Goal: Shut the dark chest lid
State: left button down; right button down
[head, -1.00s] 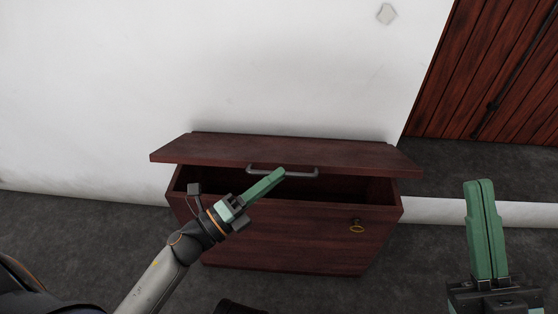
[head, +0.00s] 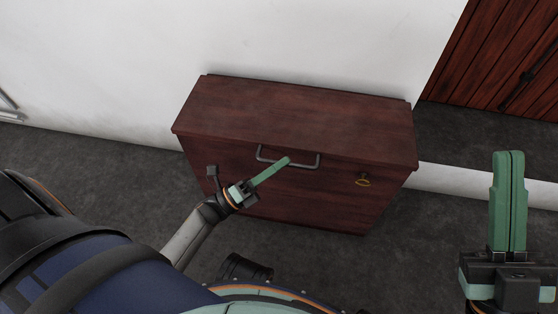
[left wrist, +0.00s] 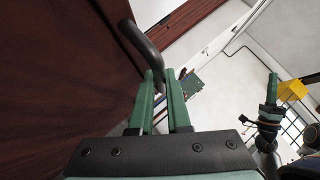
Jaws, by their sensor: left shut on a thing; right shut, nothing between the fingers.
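The dark red-brown chest (head: 310,200) stands against the white wall. Its lid (head: 300,115) lies down over the box, and no gap shows along its front edge in the head view. A grey bar handle (head: 304,167) hangs at the lid's front. My left gripper (head: 287,161) is shut on this handle. In the left wrist view the handle (left wrist: 141,44) runs down between the green fingers (left wrist: 160,78), beside the dark wood. My right gripper (head: 508,155) is shut and empty, to the right of the chest.
A red plank door (head: 510,60) is at the upper right. Grey floor (head: 440,230) is clear between the chest and my right gripper.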

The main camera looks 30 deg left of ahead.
pick_arm(q)
jog(key=shift+w+a+f+y, duration=0.15)
jog(key=shift+f+y, duration=0.1)
jog(key=shift+f, duration=0.15)
jog(key=shift+w+a+f+y, duration=0.1)
jog(key=shift+f+y, duration=0.15)
jog(key=shift+f, duration=0.15)
jog(key=shift+s+f, duration=0.1)
jog(key=shift+f, duration=0.05)
jog(key=c, duration=1.3)
grip_release()
jog(key=shift+d, duration=0.1)
jog(key=shift+o, duration=0.7)
jog(key=shift+f, duration=0.1)
jog(key=shift+s, duration=0.1)
jog(key=v, duration=1.2)
